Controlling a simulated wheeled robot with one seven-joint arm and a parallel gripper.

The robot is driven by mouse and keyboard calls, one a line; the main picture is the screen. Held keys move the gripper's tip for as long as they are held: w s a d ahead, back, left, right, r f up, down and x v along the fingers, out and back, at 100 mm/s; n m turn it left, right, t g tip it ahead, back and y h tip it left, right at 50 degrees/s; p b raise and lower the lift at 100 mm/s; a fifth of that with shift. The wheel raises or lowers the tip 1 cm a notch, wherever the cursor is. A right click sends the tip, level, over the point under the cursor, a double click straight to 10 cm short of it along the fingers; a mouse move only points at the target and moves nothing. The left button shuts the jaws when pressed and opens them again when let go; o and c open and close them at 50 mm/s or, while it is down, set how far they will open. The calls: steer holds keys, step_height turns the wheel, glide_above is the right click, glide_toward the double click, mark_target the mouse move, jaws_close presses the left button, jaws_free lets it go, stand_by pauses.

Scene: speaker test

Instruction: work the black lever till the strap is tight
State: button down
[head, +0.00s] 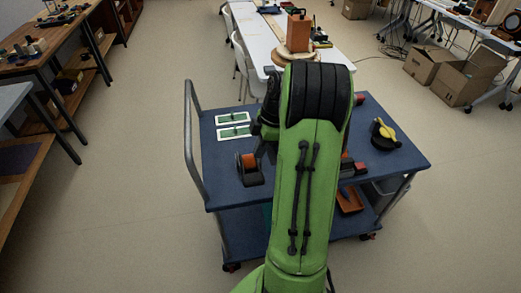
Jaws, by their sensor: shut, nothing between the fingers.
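My green arm rises through the middle of the head view and covers much of the blue cart (405,155). My gripper is not to be seen; the arm hides the space beyond it. I cannot make out the black lever or the strap. A wooden box (298,33) stands upright on a round wooden disc (281,58) on the white table beyond my arm; whether a strap goes round it is too small to tell.
On the cart are two white-framed green panels (234,132), a black-and-orange roll holder (250,168) and a yellow-and-black tool (384,133). A grey handle (188,140) rises at the cart's left. Cardboard boxes (466,76) stand at right.

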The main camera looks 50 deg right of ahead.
mark_target(252, 178)
steer(key=b+x, duration=0.1)
steer(key=x, duration=0.5)
steer(key=d+b+x, duration=0.1)
steer(key=x, duration=0.2)
steer(key=shift+s+f+b, duration=0.3)
steer(key=shift+f, duration=0.1)
